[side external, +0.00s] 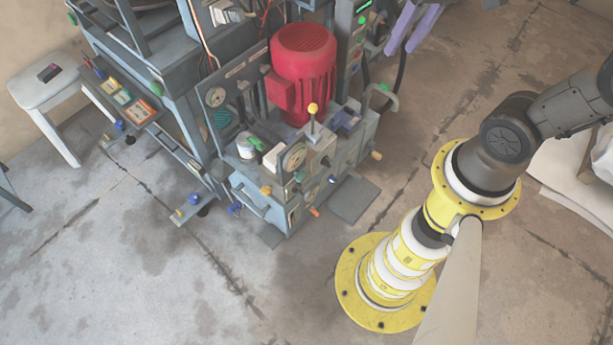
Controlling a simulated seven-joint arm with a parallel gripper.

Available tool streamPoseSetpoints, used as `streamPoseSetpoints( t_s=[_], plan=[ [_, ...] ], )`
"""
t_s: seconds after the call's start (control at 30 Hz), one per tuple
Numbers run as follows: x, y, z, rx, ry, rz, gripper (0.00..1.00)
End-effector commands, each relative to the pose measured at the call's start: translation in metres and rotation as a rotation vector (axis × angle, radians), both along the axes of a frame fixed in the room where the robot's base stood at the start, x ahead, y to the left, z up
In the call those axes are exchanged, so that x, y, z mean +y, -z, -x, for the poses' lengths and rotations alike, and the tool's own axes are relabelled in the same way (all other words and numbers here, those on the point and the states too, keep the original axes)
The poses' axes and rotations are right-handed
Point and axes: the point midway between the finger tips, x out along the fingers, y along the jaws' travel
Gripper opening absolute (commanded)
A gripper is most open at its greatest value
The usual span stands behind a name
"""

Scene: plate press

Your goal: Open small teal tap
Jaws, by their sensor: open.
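No small tap stands out clearly as teal. Several small coloured handles show on the grey press: a green handle (257,143) beside a white pot, a small green part (299,177) below the gauge, and a blue tap (235,208) low on the front. Another blue handle (193,198) is on a low pipe to the left. A ribbed teal part (223,118) sits behind the pot. I cannot tell whether any of these is open or shut. My arm runs out past the right edge, and my gripper is not in view.
A large red motor (303,62) stands on the press, with a yellow-knobbed lever (313,108) in front. Two purple bars (412,28) hang at the top. A white stool (47,88) stands left. The floor in front is clear.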

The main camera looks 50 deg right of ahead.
Motion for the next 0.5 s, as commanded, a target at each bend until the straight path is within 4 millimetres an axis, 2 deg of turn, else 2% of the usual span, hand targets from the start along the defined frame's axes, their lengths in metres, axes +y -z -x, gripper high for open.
streamPoseSetpoints(
  t_s=[0.03,0.27,0.5],
  plan=[
    [-0.002,0.008,-0.012,0.063,0.067,-0.044,0.44],
    [-0.010,0.046,-0.060,0.315,0.379,-0.248,0.44],
    [-0.027,0.104,-0.104,0.581,0.716,-0.457,0.44]
  ],
)
